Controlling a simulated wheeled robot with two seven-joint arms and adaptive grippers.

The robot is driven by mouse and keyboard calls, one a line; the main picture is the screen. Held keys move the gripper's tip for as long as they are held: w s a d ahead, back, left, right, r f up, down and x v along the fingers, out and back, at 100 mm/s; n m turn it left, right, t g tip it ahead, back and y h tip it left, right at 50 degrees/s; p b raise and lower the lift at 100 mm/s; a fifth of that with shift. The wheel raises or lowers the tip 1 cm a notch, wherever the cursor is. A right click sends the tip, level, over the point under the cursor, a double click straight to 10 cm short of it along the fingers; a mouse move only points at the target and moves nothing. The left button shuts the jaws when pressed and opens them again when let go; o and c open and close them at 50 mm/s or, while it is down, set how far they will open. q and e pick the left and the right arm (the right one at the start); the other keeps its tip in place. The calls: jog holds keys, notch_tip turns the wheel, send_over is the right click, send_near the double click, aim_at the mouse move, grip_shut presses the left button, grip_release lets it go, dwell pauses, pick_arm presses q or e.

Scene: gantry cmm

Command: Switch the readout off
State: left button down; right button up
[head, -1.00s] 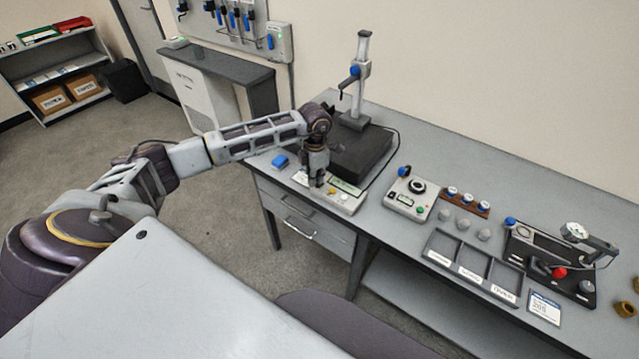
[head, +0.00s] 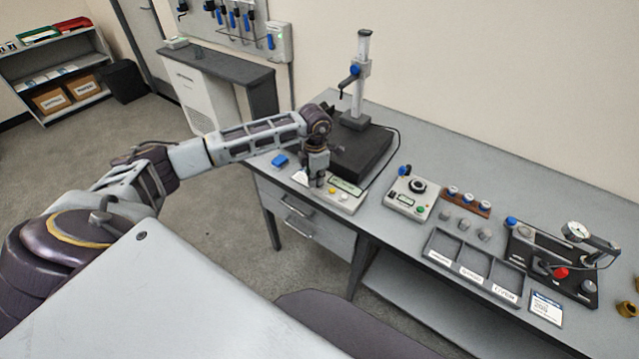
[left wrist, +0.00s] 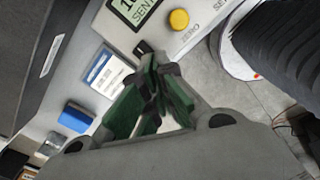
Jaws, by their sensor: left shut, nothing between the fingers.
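The readout (head: 345,196) is a pale box with a greenish display, at the front edge of the bench left of centre. In the left wrist view its display (left wrist: 133,10) shows dark characters on green, with a round yellow button (left wrist: 179,19) labelled ZERO beside it. A small black switch (left wrist: 143,47) sits on the panel near the display's corner. My left gripper (head: 316,184) points down over the readout's left part. It is shut and empty, and its fingertips (left wrist: 150,62) appear just beside the black switch; I cannot tell whether they touch. My right gripper is out of view.
A black block with a gauge stand (head: 355,90) is behind the readout. A blue block (head: 279,160) and a card (left wrist: 103,72) lie to its left. A control box (head: 410,194), an empty divided tray (head: 470,263) and a dial-gauge fixture (head: 550,262) stand to the right.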

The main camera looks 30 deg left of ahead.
pick_arm(q)
jog(key=shift+f+b, duration=0.55)
jog(key=shift+f, duration=0.2)
dwell(0.9)
jog(key=shift+r, duration=0.2)
notch_tip(320, 180, up, 7)
jog(key=p, duration=0.3)
jog(key=shift+f+p, duration=0.15)
jog(key=shift+p, duration=0.2)
dwell(0.6)
dwell(0.5)
